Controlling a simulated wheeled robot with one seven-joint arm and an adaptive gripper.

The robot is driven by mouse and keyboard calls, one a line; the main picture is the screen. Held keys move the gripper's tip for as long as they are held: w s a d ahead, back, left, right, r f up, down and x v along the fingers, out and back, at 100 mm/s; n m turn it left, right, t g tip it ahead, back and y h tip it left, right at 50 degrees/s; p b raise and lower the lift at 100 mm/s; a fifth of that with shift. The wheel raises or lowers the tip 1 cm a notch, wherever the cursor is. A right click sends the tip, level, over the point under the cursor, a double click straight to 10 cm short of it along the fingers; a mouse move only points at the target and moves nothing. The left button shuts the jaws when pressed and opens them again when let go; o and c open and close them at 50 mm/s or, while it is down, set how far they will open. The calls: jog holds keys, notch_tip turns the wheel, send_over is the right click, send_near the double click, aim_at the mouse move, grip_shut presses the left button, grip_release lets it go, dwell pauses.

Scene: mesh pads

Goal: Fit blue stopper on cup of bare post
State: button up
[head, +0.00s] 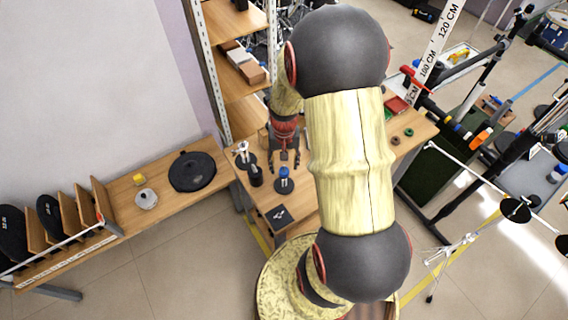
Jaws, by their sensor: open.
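A small blue stopper (284,171) shows at the top of a short stand with a round dark base (284,187) on the wooden table. Another post (242,148), pale at the top and without blue, stands on a dark round base to the left. My gripper (284,164) is open and points down over the table. Its fingertips appear on either side of the blue stopper in the picture, just above it; I cannot tell the height gap. Nothing shows held. Cup details are too small to tell.
A dark cylinder (256,176) stands between the two stands. A dark flat pad (280,215) lies near the table's front edge. Small green and brown rings (396,141) lie to the right. My arm hides the middle of the table.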

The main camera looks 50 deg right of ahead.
notch_tip(320, 180, up, 12)
dwell(0.4)
jog(key=shift+f, duration=0.1)
dwell(0.6)
jog(key=s+a+r+n+t+b, duration=0.1)
jog(key=s+a+r+n+t, duration=0.1)
jog(key=a+r, duration=0.6)
jog(key=s+a+r+n+t+b, duration=0.1)
jog(key=s+a+r+n+t, duration=0.2)
jog(key=a, duration=1.1)
notch_tip(320, 180, up, 5)
jog(key=s+n, duration=0.2)
jog(key=n, duration=0.1)
jog(key=shift+s+a+n+t, duration=0.25)
jog(key=shift+a+n+t, duration=0.05)
jog(key=shift+a, duration=0.1)
jog(key=shift+r, duration=0.1)
jog(key=shift+c, duration=0.6)
